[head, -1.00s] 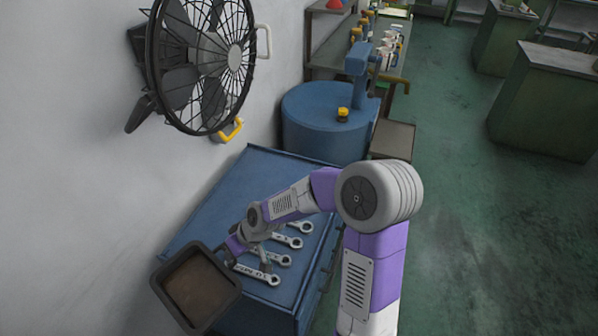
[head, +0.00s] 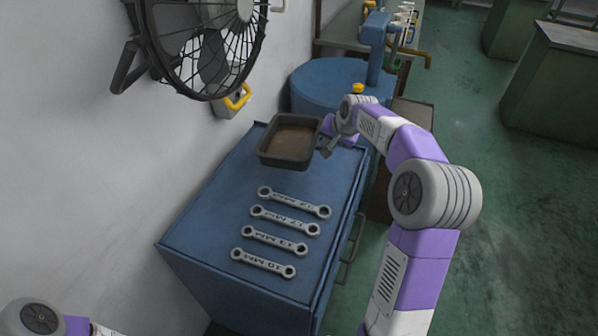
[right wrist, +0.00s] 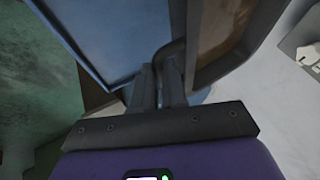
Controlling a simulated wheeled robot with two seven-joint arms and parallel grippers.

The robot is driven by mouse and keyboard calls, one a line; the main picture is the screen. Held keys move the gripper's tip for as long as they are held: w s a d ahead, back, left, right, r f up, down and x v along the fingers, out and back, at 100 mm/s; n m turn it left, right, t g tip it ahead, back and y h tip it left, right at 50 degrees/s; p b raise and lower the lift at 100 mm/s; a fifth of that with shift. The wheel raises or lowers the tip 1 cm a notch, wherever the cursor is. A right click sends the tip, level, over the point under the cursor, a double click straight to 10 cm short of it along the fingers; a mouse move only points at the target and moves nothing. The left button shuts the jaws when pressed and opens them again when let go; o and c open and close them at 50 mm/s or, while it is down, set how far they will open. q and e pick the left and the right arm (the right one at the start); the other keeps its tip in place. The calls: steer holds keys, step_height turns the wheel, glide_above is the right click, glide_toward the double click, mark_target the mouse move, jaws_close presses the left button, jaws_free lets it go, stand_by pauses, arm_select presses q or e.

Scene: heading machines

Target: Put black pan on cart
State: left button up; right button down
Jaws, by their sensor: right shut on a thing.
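The black pan (head: 289,160), a square dark tray with a brown inside, is over the far end of the blue cart (head: 205,215). I cannot tell whether its base touches the cart top. My right gripper (head: 329,142) is at the pan's right side, shut on it. In the right wrist view, the fingers (right wrist: 160,82) close around a dark bent handle at the pan's edge (right wrist: 225,58). The cart top (right wrist: 105,35) shows on the left there. Of my left arm only a part shows at the bottom left; its gripper is out of view.
Several wrenches (head: 270,237) lie in a row on the near half of the cart. A wall fan (head: 205,45) and a yellow-handled box (head: 235,100) are to the left. A blue round machine (head: 330,82) stands behind the cart. Green floor is open on the right.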

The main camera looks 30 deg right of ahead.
steer(key=shift+m+h, duration=0.3)
steer(key=shift+m, duration=0.2)
steer(key=f+b, duration=0.1)
steer(key=f, duration=0.2)
steer(key=d+f+b, duration=0.1)
steer(key=f, duration=0.2)
steer(key=d+f+b, duration=0.1)
steer(key=f, duration=0.2)
steer(key=shift+d+f+b, duration=0.1)
steer(key=shift+b, duration=0.25)
steer(key=c, duration=1.2)
jaws_free()
steer(key=shift+o, duration=0.2)
steer(key=shift+s, duration=0.1)
steer(key=p+v, duration=0.2)
steer(key=v, duration=1)
steer(key=shift+p, duration=0.4)
